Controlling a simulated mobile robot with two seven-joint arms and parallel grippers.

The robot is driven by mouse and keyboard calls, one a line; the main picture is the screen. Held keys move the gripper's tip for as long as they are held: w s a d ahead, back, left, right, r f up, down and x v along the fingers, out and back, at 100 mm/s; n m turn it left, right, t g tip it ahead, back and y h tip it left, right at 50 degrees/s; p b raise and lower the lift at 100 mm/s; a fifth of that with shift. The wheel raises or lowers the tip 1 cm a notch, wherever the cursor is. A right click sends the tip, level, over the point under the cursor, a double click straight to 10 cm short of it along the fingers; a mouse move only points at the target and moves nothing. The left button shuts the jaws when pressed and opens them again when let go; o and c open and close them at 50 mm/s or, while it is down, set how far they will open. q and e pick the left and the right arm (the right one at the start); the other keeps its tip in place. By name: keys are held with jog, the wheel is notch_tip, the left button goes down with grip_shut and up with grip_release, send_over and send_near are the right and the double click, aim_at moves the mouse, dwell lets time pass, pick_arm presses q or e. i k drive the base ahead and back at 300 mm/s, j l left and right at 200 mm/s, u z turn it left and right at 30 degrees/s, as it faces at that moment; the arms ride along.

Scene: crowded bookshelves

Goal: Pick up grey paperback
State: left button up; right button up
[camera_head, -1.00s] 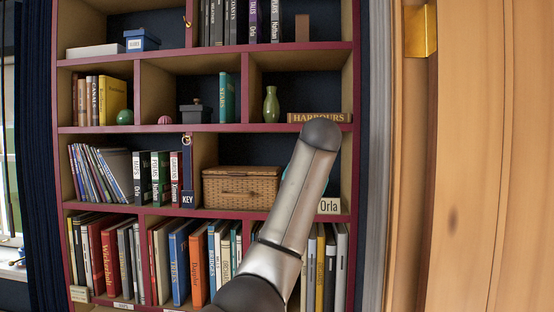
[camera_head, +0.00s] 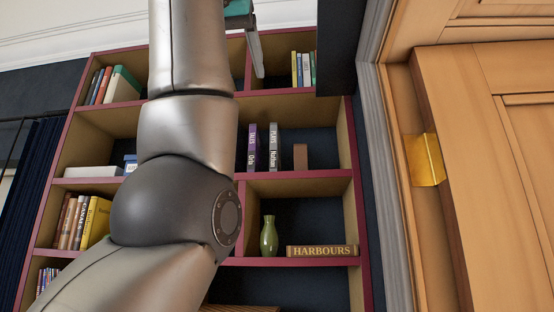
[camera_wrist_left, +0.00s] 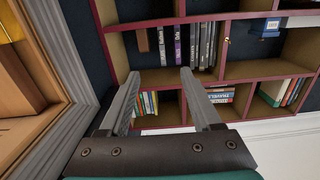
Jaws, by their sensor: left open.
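No grey paperback can be singled out for certain. A row of grey and dark upright books (camera_wrist_left: 205,45) stands in a cubby in the left wrist view; my arm covers that spot in the head view. A grey-purple spine (camera_head: 275,147) stands next to a purple book (camera_head: 252,147) in the head view. My left gripper (camera_wrist_left: 160,74) is open and empty, its fingers spread in front of the shelves. In the head view only part of it (camera_head: 257,52) shows, at the top before an upper shelf. My right gripper is not in view.
The bookshelf's upright (camera_head: 241,200) and boards surround the cubbies. A green vase (camera_head: 269,236) and the HARBOURS book (camera_head: 322,251) sit below. A brown block (camera_head: 300,157) stands right of the purple book. A wooden door (camera_head: 490,170) and frame are at right.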

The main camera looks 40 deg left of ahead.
aim_at(275, 136)
jog(key=i+j, duration=0.9)
jog(key=i, duration=0.15)
